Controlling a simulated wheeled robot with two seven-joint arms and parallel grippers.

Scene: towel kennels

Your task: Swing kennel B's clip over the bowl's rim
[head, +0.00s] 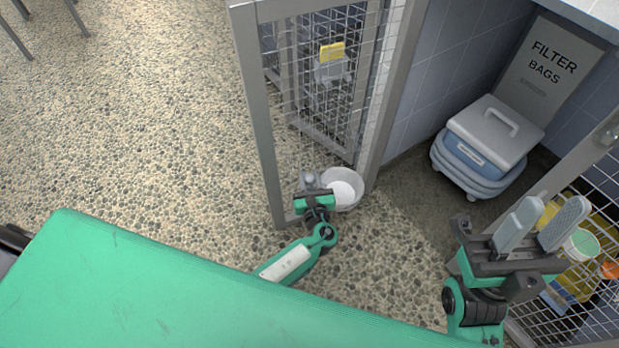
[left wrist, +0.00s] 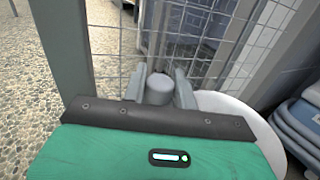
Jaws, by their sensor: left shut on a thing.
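A white bowl (head: 346,194) sits low at the foot of an open mesh kennel door (head: 262,120); it also shows at the lower right of the left wrist view (left wrist: 262,128). My left gripper (head: 308,181) is at the bowl's left rim. In the left wrist view its fingers are shut on a grey round-ended piece (left wrist: 160,88), seemingly the clip, in front of the mesh. Whether the clip lies over the rim cannot be told; the gripper hides it. My right gripper (head: 552,218) has its two fingers apart and looks empty, at the lower right.
A yellow-tagged grey latch (head: 332,56) is on the mesh above the bowl. A blue-grey lidded bin (head: 487,148) and a "FILTER BAGS" box (head: 548,68) stand right. Another mesh door (head: 592,290) is behind my right gripper.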

